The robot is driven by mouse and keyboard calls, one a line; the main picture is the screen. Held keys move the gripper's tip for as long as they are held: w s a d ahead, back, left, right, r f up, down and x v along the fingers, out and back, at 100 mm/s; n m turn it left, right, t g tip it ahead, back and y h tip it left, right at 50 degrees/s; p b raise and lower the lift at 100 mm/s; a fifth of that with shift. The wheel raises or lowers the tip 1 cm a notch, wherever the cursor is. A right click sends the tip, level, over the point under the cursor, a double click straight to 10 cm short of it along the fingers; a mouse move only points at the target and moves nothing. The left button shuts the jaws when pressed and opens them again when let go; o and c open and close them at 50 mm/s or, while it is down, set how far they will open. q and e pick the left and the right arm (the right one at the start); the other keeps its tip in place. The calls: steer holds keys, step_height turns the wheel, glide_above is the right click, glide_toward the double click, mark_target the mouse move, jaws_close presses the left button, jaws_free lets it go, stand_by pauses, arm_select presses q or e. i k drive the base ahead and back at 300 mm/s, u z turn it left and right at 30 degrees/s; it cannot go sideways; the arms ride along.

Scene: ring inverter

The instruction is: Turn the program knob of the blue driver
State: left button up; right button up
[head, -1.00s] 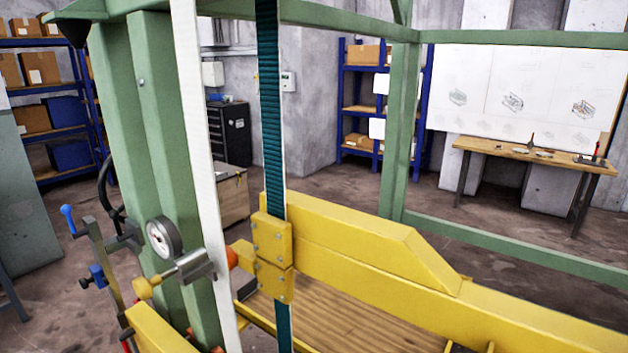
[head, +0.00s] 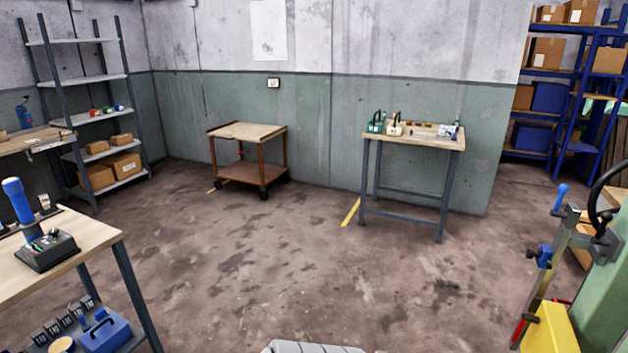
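No knob can be made out at this distance. An upright blue tool-like thing (head: 18,201) stands on the wooden bench (head: 95,238) at the left edge; I cannot tell whether it is the blue driver. A black base unit (head: 47,250) with small controls sits in front of it. A small white and blue thing (head: 447,131) lies at the right end of the far table (head: 410,140), too small to identify. Neither of my grippers is in view.
Open concrete floor (head: 270,270) lies ahead. A wheeled wooden cart (head: 248,132) stands by the back wall. Grey shelves (head: 88,79) are at the left, blue shelves (head: 548,97) at the right. A yellow and green machine (head: 552,330) borders the right edge. A blue toolbox (head: 105,335) is under the bench.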

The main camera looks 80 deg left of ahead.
mark_target(54, 233)
steer(key=k, duration=0.15)
steer(key=u, duration=2.3)
steer(key=k, duration=0.7)
steer(key=u, duration=1.8)
steer(key=i, duration=2.8)
steer(key=u, duration=0.15)
